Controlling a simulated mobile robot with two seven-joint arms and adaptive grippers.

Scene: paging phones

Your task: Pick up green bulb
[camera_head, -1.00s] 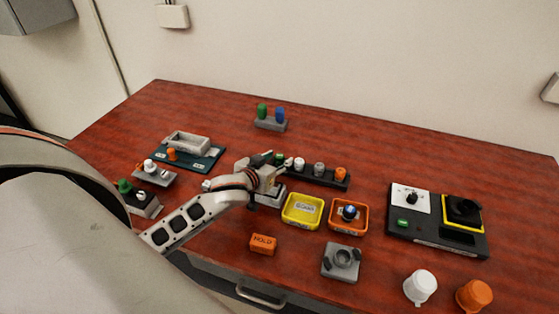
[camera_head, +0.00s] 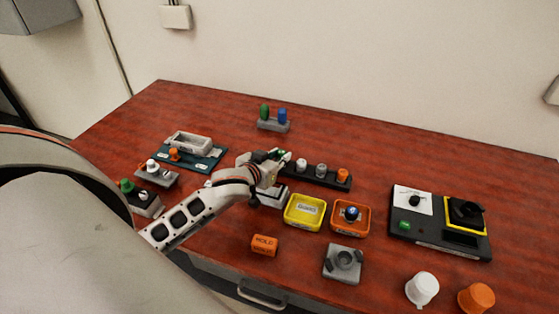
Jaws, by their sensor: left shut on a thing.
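The green bulb (camera_head: 281,153) shows as a small green spot at the left end of a black rack (camera_head: 316,177). My left gripper (camera_head: 279,160) is at that end of the rack, with its fingers closed around the green bulb and hiding most of it. I cannot tell whether the bulb is still seated in the rack or slightly raised. A white bulb (camera_head: 301,165), a grey bulb (camera_head: 321,170) and an orange bulb (camera_head: 343,175) stand along the rack to the right. My right gripper is out of view.
A yellow tray (camera_head: 289,224) and an orange tray (camera_head: 336,230) sit in front of the rack. A grey holder (camera_head: 273,126) with green and blue pegs stands behind. An orange block (camera_head: 264,246) and grey fixture (camera_head: 343,264) are near the front. The back right table is clear.

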